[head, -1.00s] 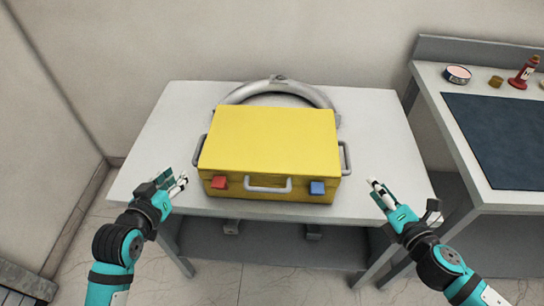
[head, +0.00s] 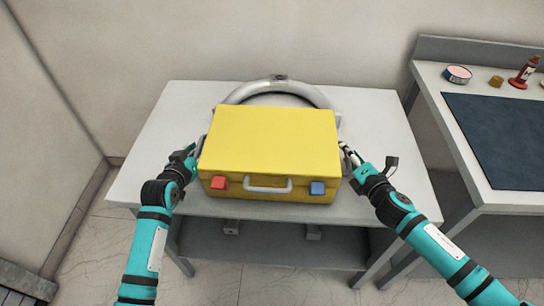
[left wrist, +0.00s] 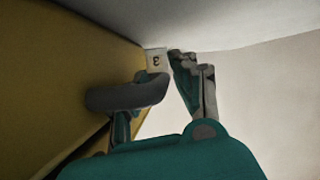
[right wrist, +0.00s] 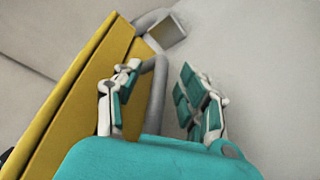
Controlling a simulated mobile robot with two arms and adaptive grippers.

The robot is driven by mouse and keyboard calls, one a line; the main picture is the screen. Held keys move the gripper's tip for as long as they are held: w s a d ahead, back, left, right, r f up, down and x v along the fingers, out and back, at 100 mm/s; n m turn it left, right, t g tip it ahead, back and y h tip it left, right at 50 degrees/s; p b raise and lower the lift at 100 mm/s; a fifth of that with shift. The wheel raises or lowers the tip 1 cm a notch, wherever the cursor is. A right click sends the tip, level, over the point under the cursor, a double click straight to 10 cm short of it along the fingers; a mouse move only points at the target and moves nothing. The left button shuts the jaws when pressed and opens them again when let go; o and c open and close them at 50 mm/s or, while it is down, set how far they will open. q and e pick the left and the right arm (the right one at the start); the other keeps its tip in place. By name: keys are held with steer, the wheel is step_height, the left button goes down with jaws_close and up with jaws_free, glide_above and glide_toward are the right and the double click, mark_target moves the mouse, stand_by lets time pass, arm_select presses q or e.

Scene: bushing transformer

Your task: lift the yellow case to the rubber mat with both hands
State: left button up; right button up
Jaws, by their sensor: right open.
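The yellow case (head: 268,145) lies flat on a white table, with a red latch, a blue latch and a grey front handle on its front. My left gripper (head: 183,160) is at the case's left side; in the left wrist view its fingers (left wrist: 160,98) are apart near the grey left side handle (left wrist: 125,94). My right gripper (head: 349,158) is at the right side; in the right wrist view its open fingers (right wrist: 158,100) stand on either side of the right side handle (right wrist: 160,82). The dark rubber mat (head: 510,135) lies on the bench at right.
A grey ring-shaped part (head: 277,88) lies behind the case on the white table (head: 385,115). A gap separates the table and bench.

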arm_select(q)
steer(key=shift+c, duration=0.3)
arm_select(e)
steer(key=shift+c, duration=0.3)
arm_select(q)
steer(key=c, duration=0.4)
arm_select(e)
steer(key=c, duration=0.4)
arm_select(q)
jaws_close()
arm_select(e)
jaws_close()
